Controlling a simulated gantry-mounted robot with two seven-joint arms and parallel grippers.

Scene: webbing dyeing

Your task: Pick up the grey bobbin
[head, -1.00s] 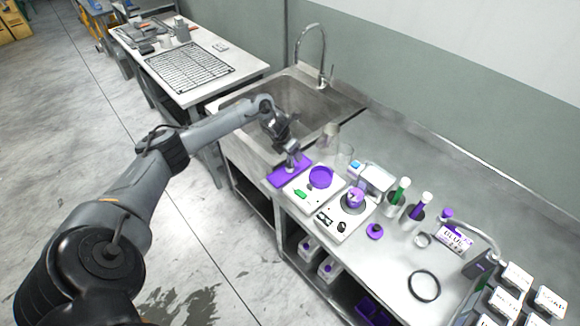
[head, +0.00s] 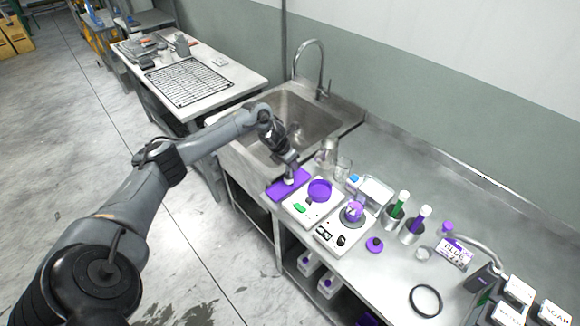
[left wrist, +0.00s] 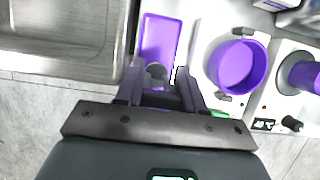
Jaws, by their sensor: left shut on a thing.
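The grey bobbin (head: 289,180) is a small pale grey piece at the purple tray (head: 276,192), which lies by the sink's edge. My left gripper (head: 290,169) reaches down over the tray and is shut on the bobbin. In the left wrist view the bobbin (left wrist: 157,72) shows as a rounded grey top between the fingers, over the near part of the purple tray (left wrist: 160,32). The fingers hide part of it. I cannot tell whether it still touches the tray. My right gripper is in neither view.
Right of the tray stand a white scale (head: 300,210) with a purple dish (head: 320,190) and a hotplate device (head: 330,237) with a purple item on top. Glass beakers (head: 342,168) stand behind. The sink (head: 300,108) lies behind the gripper.

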